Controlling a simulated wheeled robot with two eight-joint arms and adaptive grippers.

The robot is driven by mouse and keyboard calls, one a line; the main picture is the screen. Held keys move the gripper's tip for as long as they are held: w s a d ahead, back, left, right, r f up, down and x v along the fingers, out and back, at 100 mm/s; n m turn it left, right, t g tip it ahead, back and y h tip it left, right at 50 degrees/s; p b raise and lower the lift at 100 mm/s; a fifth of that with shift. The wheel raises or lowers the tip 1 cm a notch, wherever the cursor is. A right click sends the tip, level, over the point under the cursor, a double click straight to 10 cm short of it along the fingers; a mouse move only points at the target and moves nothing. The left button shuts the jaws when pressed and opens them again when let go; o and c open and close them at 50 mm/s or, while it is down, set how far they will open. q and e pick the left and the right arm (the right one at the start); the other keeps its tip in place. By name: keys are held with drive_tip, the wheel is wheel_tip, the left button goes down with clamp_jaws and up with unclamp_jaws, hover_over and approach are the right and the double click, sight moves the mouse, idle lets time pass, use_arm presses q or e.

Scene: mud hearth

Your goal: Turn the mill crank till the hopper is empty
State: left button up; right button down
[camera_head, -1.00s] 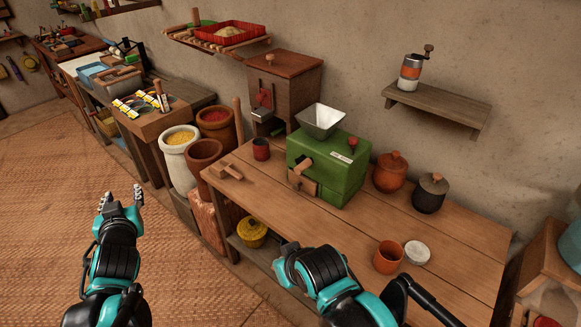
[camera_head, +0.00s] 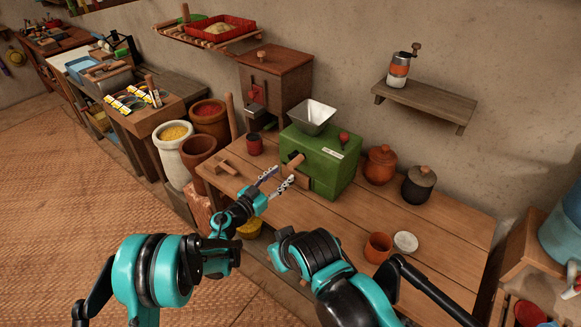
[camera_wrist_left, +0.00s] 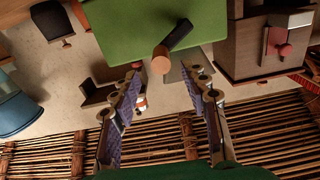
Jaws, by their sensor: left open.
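The green mill (camera_head: 322,158) stands on the wooden table with a grey metal hopper (camera_head: 312,117) on top. I cannot make out what the hopper holds. Its crank handle (camera_head: 294,162) is a short wooden grip on the front. My left gripper (camera_head: 275,179) is open and empty, its fingers pointing at the crank from the front. In the left wrist view, the handle's round wooden end (camera_wrist_left: 160,64) shows beyond and between the open fingertips (camera_wrist_left: 168,85), apparently untouched. The green body (camera_wrist_left: 140,22) is behind it. My right arm is at the bottom; its gripper does not show.
A small red cup (camera_head: 254,144) and a wooden piece (camera_head: 222,168) are left of the mill. Two lidded pots (camera_head: 380,165) stand right of it. An orange cup (camera_head: 378,247) and a white dish (camera_head: 405,242) are near the front right.

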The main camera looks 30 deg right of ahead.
sight(291, 167)
use_arm(q)
drive_tip(key=b+x, duration=0.1)
drive_tip(key=x, duration=0.5)
clamp_jaws()
